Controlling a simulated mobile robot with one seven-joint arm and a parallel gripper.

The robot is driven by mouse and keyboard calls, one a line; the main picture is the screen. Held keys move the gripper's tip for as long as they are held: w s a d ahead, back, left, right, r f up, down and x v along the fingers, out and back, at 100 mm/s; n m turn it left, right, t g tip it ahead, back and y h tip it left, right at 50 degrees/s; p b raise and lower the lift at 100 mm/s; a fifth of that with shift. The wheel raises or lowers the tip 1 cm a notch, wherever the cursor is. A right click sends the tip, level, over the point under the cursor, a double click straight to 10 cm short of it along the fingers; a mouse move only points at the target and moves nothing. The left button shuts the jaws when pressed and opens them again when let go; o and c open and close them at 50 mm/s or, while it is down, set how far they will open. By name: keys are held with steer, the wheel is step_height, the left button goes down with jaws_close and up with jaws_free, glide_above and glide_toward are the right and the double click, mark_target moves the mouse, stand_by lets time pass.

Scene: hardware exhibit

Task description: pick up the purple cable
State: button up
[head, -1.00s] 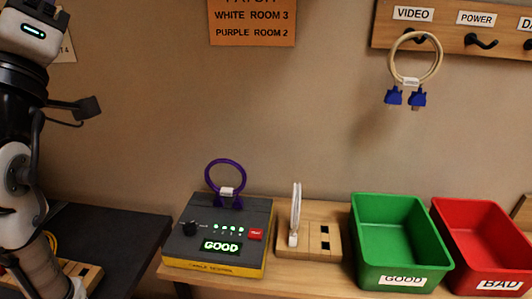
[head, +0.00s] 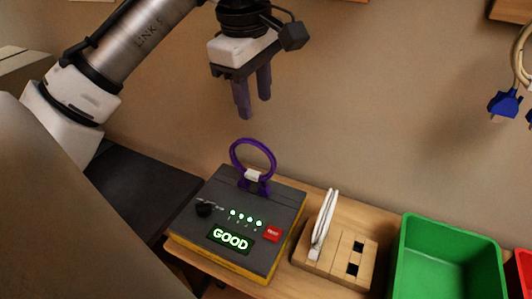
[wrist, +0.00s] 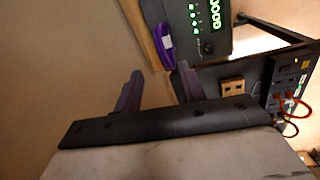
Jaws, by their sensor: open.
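The purple cable (head: 253,158) stands as an upright loop on top of the cable tester (head: 226,250), plugged in at its back edge. A white label sits low on the loop. The tester's display reads GOOD and several green lights are lit. My gripper (head: 252,112) is open and empty, pointing down above and slightly left of the loop, apart from it. In the wrist view the purple cable (wrist: 163,45) is seen nearly edge-on, beyond and between the fingertips of my gripper (wrist: 160,80).
A wooden block (head: 338,262) holding a white cable (head: 322,225) stands right of the tester. A green bin (head: 405,262) and a red bin (head: 524,268) are further right. A beige cable with blue plugs (head: 503,103) hangs at the right. A dark table (head: 130,190) is at left.

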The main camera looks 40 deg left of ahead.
mark_target(263, 146)
steer(key=f, duration=0.4)
steer(key=w+f, duration=0.1)
steer(key=f, duration=0.1)
steer(key=shift+f, duration=0.4)
steer(key=shift+w+d+f+p, duration=0.2)
steer(key=shift+f+p, duration=0.3)
steer(key=shift+f, duration=0.9)
steer(key=shift+w+d+f+p, duration=0.15)
steer(key=shift+f+p, duration=0.35)
steer(key=shift+f, duration=0.9)
steer(key=shift+a, duration=0.1)
jaws_close()
